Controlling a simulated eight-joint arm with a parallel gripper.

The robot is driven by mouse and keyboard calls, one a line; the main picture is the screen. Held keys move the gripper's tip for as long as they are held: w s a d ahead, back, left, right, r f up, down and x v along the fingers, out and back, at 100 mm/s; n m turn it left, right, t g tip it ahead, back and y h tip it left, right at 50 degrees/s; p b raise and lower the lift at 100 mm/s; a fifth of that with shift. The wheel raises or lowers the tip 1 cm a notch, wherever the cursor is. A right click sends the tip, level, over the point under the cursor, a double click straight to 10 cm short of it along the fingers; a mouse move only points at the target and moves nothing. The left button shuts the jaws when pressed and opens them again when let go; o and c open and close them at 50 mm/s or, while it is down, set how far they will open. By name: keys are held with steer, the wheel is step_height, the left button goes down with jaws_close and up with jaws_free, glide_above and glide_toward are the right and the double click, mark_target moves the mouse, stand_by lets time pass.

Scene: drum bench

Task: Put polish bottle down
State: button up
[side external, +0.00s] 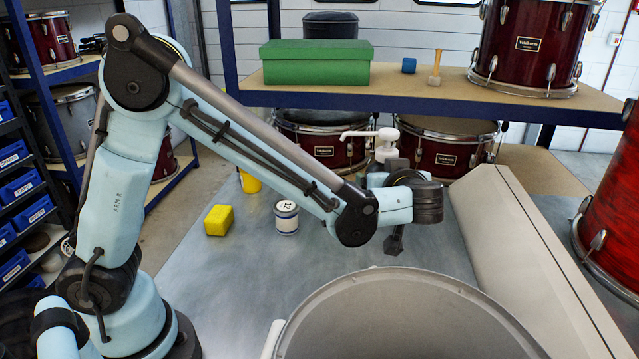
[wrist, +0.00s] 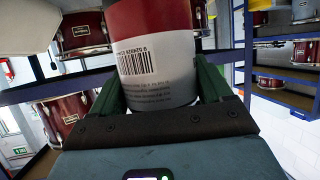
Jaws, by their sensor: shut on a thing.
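In the wrist view my gripper (wrist: 160,85) is shut on the polish bottle, with its dark green fingers on either side. The bottle (wrist: 150,62) has a red band above a white label with a barcode; its top is cut off by the frame. In the side view my arm's end is above the grey bench (side external: 345,258), and the fingers and the bottle's body are hidden behind the wrist. A white pump top (side external: 384,139) shows just above the wrist; I cannot tell whether it belongs to the held bottle.
A yellow block (side external: 219,220), a labelled tin (side external: 286,217) and a yellow cup (side external: 250,182) stand to the left on the bench. A large drum shell (side external: 410,285) fills the front. A beige padded roll (side external: 530,260) lies right. A shelf (side external: 420,92) crosses behind.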

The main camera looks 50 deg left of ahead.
steer(key=shift+w+a+f, duration=0.7)
steer(key=shift+a+f, duration=1.05)
steer(key=shift+a, duration=0.05)
steer(key=shift+w+a+f, duration=0.7)
steer(key=shift+a+f, duration=1.05)
steer(key=shift+w+a+f, duration=0.7)
steer(key=shift+a+f, duration=1.05)
steer(key=shift+a, duration=0.05)
steer(key=shift+f, duration=0.15)
steer(key=o, duration=1.4)
